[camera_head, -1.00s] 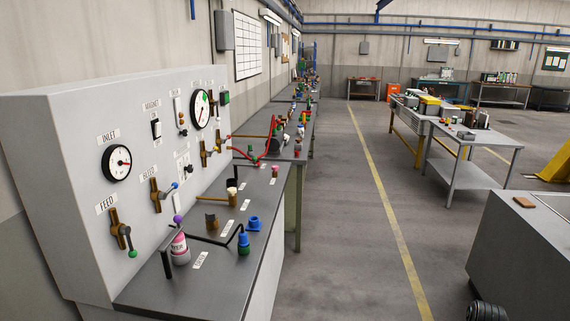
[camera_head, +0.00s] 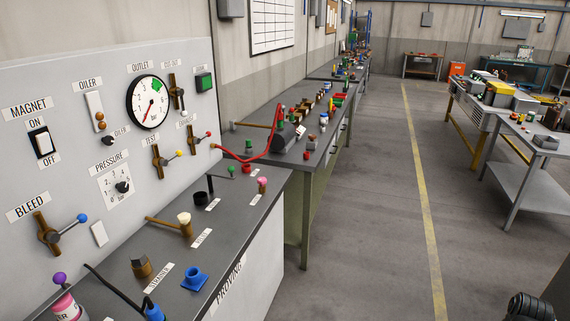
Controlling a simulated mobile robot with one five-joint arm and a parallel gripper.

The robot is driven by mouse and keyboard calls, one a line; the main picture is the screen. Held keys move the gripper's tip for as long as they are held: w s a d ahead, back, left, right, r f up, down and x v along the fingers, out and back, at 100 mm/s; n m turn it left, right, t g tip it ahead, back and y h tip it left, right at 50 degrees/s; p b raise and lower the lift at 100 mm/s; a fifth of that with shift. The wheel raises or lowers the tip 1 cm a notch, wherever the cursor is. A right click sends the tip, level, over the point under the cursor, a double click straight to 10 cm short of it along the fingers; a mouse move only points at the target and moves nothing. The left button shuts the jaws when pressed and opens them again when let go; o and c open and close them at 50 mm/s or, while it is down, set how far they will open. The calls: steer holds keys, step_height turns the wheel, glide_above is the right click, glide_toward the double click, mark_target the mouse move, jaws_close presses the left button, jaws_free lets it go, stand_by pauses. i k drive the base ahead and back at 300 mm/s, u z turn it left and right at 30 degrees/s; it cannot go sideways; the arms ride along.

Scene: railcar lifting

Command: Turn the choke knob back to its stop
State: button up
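The grey control panel (camera_head: 75,110) fills the left side of the view. I cannot read the word choke on any label. Another black knob (camera_head: 122,187) sits on the white pressure dial plate. I cannot tell whether either is the choke knob, nor whether it is against a stop.
The dark bench top (camera_head: 225,235) in front of the panel carries fittings, including a blue flanged one (camera_head: 194,278) and a brown one (camera_head: 141,266). A long bench with a red hose (camera_head: 262,160) stands beyond. The floor with the yellow line (camera_head: 425,200) is clear.

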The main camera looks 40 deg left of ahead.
mark_target(261, 180)
steer(key=i, duration=1.5)
steer(key=u, duration=3.15)
